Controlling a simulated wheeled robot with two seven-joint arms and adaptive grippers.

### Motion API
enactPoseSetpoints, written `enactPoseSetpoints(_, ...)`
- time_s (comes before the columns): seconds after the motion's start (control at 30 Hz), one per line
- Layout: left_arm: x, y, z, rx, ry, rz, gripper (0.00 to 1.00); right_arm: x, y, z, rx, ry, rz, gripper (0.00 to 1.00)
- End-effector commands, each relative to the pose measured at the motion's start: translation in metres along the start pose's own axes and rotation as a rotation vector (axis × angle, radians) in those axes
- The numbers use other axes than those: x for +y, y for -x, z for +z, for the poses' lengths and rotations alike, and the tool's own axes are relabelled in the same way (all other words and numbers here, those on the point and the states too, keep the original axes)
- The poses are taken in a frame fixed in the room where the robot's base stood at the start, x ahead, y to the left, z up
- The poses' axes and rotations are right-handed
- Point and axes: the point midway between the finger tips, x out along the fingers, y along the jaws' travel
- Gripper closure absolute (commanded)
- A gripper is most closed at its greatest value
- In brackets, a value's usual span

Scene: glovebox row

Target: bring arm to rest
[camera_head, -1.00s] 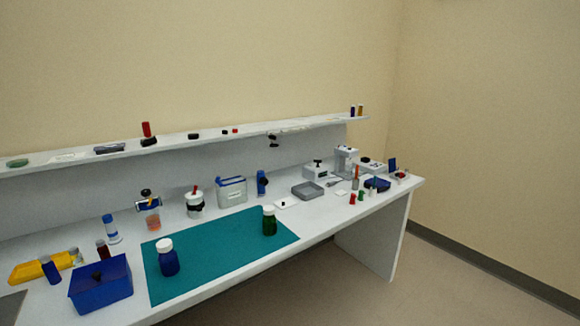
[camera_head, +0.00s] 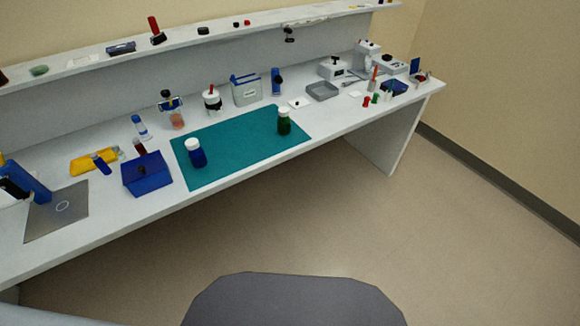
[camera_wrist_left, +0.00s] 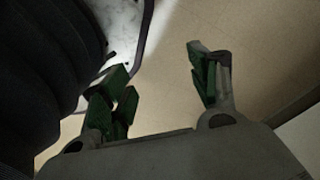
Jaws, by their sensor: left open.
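My left gripper (camera_wrist_left: 165,85) shows in the left wrist view. Its two green-padded fingers are spread apart with nothing between them, over bare floor. A dark ribbed part and a white surface fill the upper left of that view. Neither gripper shows in the head view. A grey rounded part at the bottom of the head view looks like my own body. My right gripper is not in any view.
A long white bench (camera_head: 100,225) runs along the wall. On it are a teal mat (camera_head: 235,150) with a blue bottle (camera_head: 196,154) and a green bottle (camera_head: 284,123), a blue box (camera_head: 147,174) and several small items. A shelf (camera_head: 180,42) runs behind. The floor (camera_head: 330,220) in front is clear.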

Motion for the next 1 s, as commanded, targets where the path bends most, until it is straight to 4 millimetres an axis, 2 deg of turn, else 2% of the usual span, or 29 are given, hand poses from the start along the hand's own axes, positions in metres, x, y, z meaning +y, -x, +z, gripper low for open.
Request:
enactPoseSetpoints(0.03, 0.0, 0.006, 0.004, -0.004, 0.0, 0.0, 0.39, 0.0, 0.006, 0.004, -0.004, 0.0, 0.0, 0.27)
enactPoseSetpoints(0.57, -0.004, 0.026, 0.052, -0.019, -0.003, -0.006, 0.39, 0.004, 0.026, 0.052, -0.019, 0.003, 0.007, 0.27)
enactPoseSetpoints(1.0, -0.007, 0.051, 0.095, -0.031, -0.005, -0.011, 0.39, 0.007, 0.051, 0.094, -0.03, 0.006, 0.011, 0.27)
